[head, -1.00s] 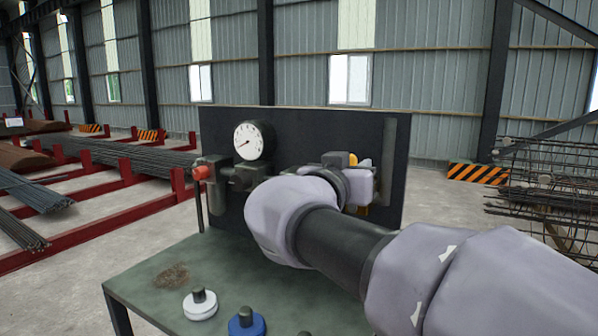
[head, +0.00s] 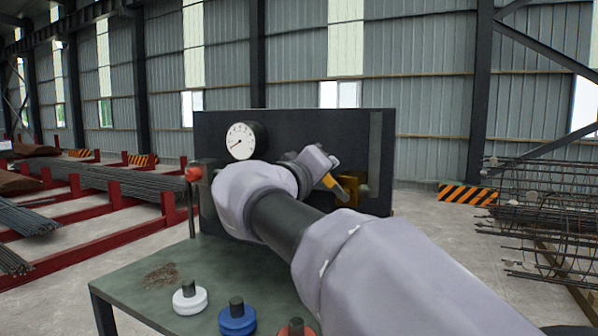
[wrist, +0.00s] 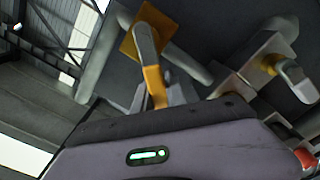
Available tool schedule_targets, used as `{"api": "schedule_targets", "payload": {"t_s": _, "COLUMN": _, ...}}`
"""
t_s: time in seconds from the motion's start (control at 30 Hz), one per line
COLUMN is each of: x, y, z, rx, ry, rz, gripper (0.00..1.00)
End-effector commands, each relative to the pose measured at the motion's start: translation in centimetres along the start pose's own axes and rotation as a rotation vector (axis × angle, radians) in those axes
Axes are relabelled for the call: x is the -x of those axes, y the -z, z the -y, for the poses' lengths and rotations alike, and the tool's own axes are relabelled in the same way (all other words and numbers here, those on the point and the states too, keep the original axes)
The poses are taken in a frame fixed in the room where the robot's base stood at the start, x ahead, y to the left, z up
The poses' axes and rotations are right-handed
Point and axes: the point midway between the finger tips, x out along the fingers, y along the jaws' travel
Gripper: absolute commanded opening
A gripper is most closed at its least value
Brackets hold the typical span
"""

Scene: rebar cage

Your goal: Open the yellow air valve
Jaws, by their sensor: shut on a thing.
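The yellow air valve (head: 346,193) is on the dark panel's right part, partly behind my arm. Its yellow lever slants from upper left to lower right in the head view. In the wrist view the yellow lever (wrist: 155,88) runs from the grey pivot at the square yellow valve body (wrist: 142,42) down to my gripper. My gripper (head: 324,172) is shut on the lever's end; in the wrist view my gripper (wrist: 158,98) hides the tip of the lever. Grey pipe shows beside the valve.
A round white gauge (head: 240,140) and a red knob (head: 194,174) are at the panel's left. White (head: 190,299), blue (head: 237,318) and red (head: 297,328) round pieces stand on the green table (head: 150,262). Rebar cages (head: 545,210) are at the right.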

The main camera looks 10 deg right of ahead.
Motion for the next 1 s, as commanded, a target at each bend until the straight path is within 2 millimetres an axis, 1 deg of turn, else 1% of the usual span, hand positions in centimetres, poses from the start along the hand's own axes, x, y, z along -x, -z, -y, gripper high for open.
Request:
{"api": "schedule_targets", "payload": {"t_s": 0.3, "x": -0.01, "y": -0.06, "z": 0.52, "rx": 0.082, "ry": 0.000, "rz": 0.001, "gripper": 0.00}}
{"api": "schedule_targets", "payload": {"t_s": 0.77, "x": -0.02, "y": -0.05, "z": 0.54, "rx": 0.092, "ry": 0.000, "rz": 0.001, "gripper": 0.00}}
{"api": "schedule_targets", "payload": {"t_s": 0.8, "x": -0.02, "y": -0.05, "z": 0.53, "rx": 0.092, "ry": -0.001, "rz": 0.001, "gripper": 0.22}}
{"api": "schedule_targets", "payload": {"t_s": 0.87, "x": -0.02, "y": -0.06, "z": 0.54, "rx": 0.091, "ry": 0.000, "rz": 0.001, "gripper": 0.34}}
{"api": "schedule_targets", "payload": {"t_s": 0.9, "x": -0.02, "y": -0.06, "z": 0.55, "rx": 0.091, "ry": 0.000, "rz": 0.001, "gripper": 0.38}}
{"api": "schedule_targets", "payload": {"t_s": 1.0, "x": -0.02, "y": -0.09, "z": 0.61, "rx": 0.092, "ry": 0.001, "rz": 0.002, "gripper": 0.38}}
